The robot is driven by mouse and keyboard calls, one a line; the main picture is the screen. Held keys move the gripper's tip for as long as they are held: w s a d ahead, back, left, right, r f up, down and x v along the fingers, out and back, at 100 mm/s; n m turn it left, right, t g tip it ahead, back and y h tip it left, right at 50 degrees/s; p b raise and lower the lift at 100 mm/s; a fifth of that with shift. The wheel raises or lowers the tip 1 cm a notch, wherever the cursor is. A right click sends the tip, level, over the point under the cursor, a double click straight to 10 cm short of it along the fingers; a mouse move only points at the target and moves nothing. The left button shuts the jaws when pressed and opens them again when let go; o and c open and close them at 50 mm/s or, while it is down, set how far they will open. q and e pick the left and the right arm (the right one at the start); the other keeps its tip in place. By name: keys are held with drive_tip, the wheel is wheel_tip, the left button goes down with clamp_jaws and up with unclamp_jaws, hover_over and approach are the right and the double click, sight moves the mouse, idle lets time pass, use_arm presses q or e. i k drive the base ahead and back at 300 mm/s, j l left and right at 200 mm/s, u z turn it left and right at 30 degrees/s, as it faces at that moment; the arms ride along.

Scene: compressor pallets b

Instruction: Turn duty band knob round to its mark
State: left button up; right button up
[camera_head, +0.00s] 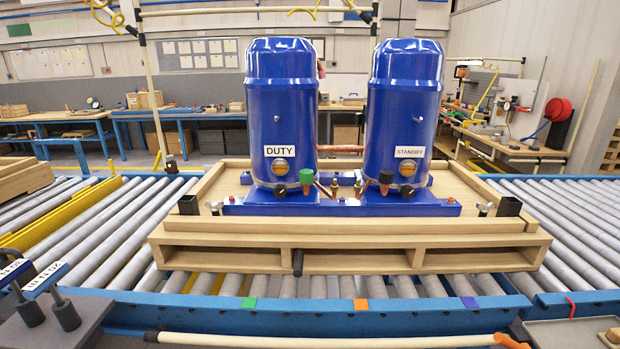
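The blue compressor labelled DUTY (282,112) stands upright on the left of the pallet. Neither of my grippers is in view.
The wooden pallet (350,262) rests on a roller conveyor (115,225) with a blue front rail (320,312). Green, orange and purple tags mark that rail. A pale pole (320,341) crosses the bottom front. Blue-handled tools marked 20 N m (45,280) stand at lower left.

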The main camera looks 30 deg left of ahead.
sight(280, 191)
drive_tip(key=u, duration=1.25)
